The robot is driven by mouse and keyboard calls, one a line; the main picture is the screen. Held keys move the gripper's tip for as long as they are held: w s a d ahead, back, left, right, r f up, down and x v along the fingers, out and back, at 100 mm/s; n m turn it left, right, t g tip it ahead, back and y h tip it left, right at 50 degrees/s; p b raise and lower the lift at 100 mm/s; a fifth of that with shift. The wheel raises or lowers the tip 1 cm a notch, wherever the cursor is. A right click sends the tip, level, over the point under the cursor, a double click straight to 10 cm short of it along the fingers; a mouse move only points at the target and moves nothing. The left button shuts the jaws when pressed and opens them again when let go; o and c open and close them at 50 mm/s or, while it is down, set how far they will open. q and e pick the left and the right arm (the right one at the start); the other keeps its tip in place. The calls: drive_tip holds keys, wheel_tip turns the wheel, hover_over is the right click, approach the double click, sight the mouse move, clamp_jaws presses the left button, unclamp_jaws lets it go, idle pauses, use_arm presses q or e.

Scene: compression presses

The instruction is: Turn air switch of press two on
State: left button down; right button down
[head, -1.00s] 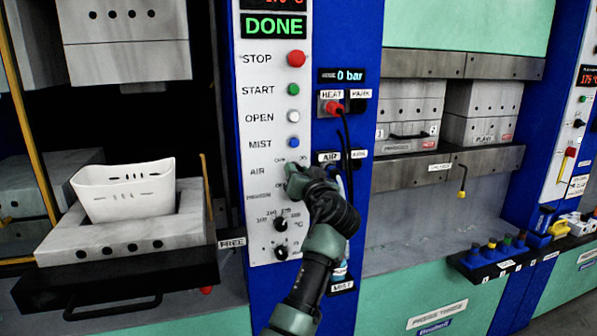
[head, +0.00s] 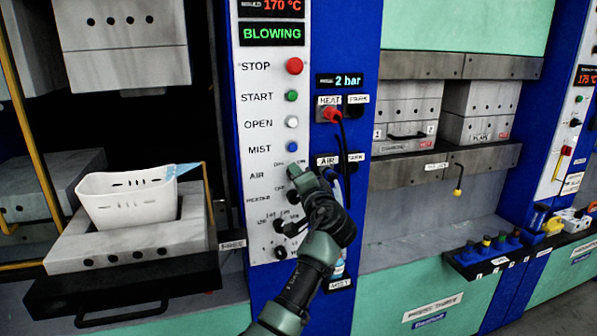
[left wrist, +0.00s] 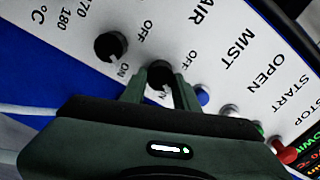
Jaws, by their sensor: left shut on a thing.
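The press panel (head: 262,225) has a column of controls, with AIR below MIST. My left gripper (head: 294,178) is at the AIR row, where its fingers hide the switch in the head view. In the left wrist view my left gripper (left wrist: 160,95) is shut on the black air switch (left wrist: 160,72), one finger on each side. OFF and ON labels show beside the knob. My right gripper is in neither view.
The heater knob (left wrist: 110,47) is beside the air switch. A red plug (head: 332,114) with hanging cables is to the right of the panel. A white moulded part (head: 125,205) sits on the lower mould (head: 130,242) at left, with a pale blue streak (head: 182,169) at its corner.

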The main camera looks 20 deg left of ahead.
use_arm(q)
drive_tip(key=shift+a+r+m+p, duration=0.1)
drive_tip(key=shift+a+m+p, duration=0.2)
drive_tip(key=shift+m, duration=0.6)
drive_tip(key=c, duration=1.2)
unclamp_jaws()
drive_tip(key=shift+c, duration=0.2)
drive_tip(key=shift+o, duration=0.9)
drive_tip(key=shift+a, duration=0.1)
drive_tip(key=b+v, duration=0.2)
drive_tip(key=v, duration=0.5)
drive_tip(key=shift+s+d, duration=0.2)
